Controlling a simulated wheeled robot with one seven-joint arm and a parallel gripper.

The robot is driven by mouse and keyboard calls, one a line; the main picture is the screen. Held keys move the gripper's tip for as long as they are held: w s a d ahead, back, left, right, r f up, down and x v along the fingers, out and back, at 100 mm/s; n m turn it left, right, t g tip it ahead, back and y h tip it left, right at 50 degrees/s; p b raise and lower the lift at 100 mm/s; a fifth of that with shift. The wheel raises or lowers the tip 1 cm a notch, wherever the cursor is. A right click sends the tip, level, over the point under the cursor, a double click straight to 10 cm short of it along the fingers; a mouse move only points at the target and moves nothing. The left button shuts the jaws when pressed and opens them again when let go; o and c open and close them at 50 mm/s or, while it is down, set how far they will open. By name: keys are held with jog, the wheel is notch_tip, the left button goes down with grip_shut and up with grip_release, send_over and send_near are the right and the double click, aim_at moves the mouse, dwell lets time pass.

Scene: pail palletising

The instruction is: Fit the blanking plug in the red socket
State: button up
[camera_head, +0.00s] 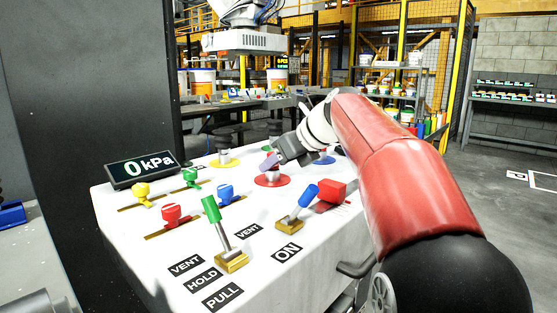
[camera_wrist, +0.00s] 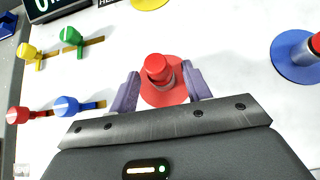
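The red socket (camera_head: 271,181) is a flat red disc on the white console top. In the wrist view its disc (camera_wrist: 163,96) lies under and between my fingers. A short red cylinder (camera_wrist: 157,68) with a grey part beside it stands over the disc; I cannot tell whether this is the blanking plug or how deep it sits. My gripper (camera_wrist: 160,78) is open, its purple fingers on either side of the red cylinder with gaps showing. In the head view my gripper (camera_head: 273,160) is low over the red socket and partly hides it.
Levers stand nearby: a green-handled one (camera_head: 212,210), a blue-handled one (camera_head: 307,196), and several slider knobs. A red block (camera_head: 332,192) stands right. A display (camera_head: 142,168) reads 0 kPa.

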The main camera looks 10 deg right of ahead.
jog(key=shift+o, duration=0.2)
jog(key=v, duration=0.7)
jog(key=shift+s+d+r+p, duration=0.15)
jog(key=shift+s+r+p, duration=0.15)
jog(key=shift+p, duration=0.15)
